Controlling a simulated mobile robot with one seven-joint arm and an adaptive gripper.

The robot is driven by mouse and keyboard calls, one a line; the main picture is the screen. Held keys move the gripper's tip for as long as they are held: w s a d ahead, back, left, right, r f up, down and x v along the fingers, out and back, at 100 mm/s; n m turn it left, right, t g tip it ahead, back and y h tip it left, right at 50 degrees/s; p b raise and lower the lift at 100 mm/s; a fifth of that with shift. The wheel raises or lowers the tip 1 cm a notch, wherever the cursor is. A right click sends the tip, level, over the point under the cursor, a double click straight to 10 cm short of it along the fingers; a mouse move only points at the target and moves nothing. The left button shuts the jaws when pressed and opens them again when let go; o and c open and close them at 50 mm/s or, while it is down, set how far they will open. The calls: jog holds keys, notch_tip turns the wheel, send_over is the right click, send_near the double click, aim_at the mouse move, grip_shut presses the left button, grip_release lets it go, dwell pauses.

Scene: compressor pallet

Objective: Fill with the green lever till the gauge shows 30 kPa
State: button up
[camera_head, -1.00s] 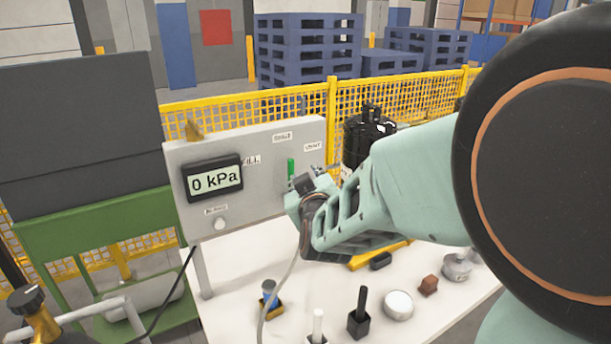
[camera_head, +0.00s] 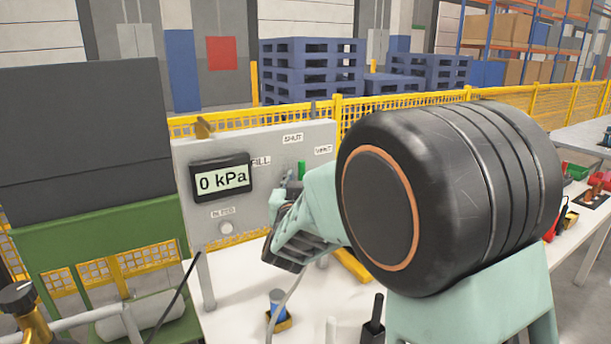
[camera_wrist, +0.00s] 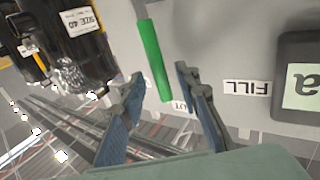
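The grey panel (camera_head: 240,210) carries a gauge (camera_head: 222,180) reading 0 kPa. The green lever (camera_wrist: 152,60) hangs between my fingers in the wrist view, where the picture is upside down. Its free end lies by the partly hidden SHUT label (camera_wrist: 183,106). Only a small green bit of the lever (camera_head: 301,169) shows in the head view. The FILL label (camera_wrist: 246,88) sits to one side. My gripper (camera_wrist: 158,84) is open, a finger on each side of the lever with gaps visible. How deep the lever lies between them is unclear.
Small items, including a blue-topped piece (camera_head: 277,302), stand on the white table (camera_head: 235,290). Yellow mesh fencing runs behind.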

jog(key=shift+w, duration=1.4)
grip_shut()
